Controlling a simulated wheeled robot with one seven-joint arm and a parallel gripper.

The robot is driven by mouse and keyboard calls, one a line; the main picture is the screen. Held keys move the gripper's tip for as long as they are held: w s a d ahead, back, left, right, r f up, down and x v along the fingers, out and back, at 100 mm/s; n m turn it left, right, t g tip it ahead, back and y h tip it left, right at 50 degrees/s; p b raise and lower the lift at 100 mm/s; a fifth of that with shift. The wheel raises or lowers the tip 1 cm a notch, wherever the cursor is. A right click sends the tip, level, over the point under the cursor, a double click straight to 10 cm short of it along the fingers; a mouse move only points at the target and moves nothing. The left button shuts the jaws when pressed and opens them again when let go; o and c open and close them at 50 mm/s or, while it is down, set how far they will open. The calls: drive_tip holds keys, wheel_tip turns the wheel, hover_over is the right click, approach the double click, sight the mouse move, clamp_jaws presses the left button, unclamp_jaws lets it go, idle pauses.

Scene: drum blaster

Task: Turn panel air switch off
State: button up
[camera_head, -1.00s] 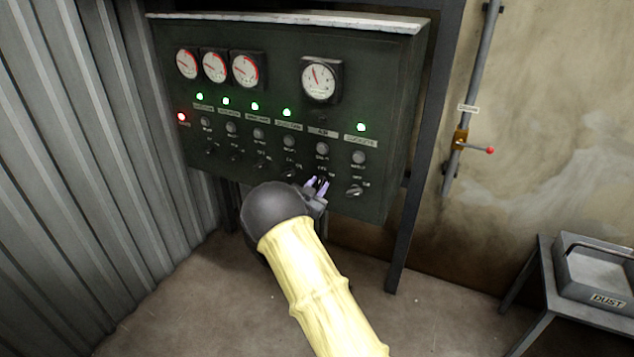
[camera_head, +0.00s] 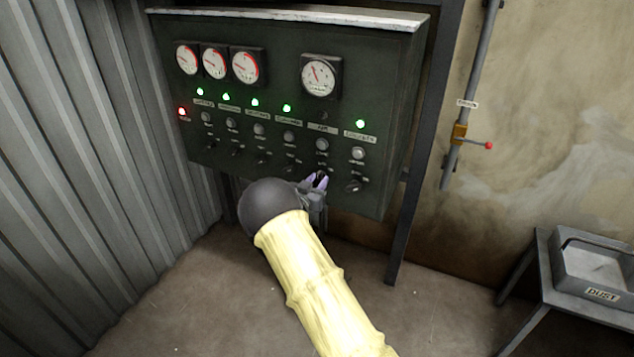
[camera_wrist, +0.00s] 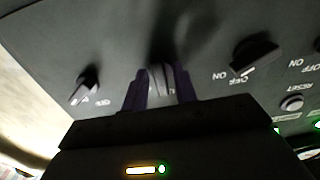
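The green control panel (camera_head: 290,60) carries a row of dark rotary switches along its lower part. My gripper (camera_head: 316,181) is at the lower right of the panel, in front of the air switch column, and largely covers that switch. In the wrist view its two purple fingers (camera_wrist: 160,92) stand close together, with a narrow greyish shape between them. I cannot tell whether this is the air switch held or only the inner finger faces. The air column's lamp (camera_head: 324,115) is dark.
A neighbouring switch (camera_head: 354,186) is just right of my gripper. Green lamps (camera_head: 287,108) and one red lamp (camera_head: 182,111) glow. A corrugated wall (camera_head: 70,150) is at left. A pipe with a red-tipped valve handle (camera_head: 488,146) and a dust tray (camera_head: 600,294) are at right.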

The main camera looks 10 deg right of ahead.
drive_tip(key=shift+o, duration=0.2)
drive_tip(key=v, duration=1.7)
drive_tip(key=shift+s+a, duration=0.15)
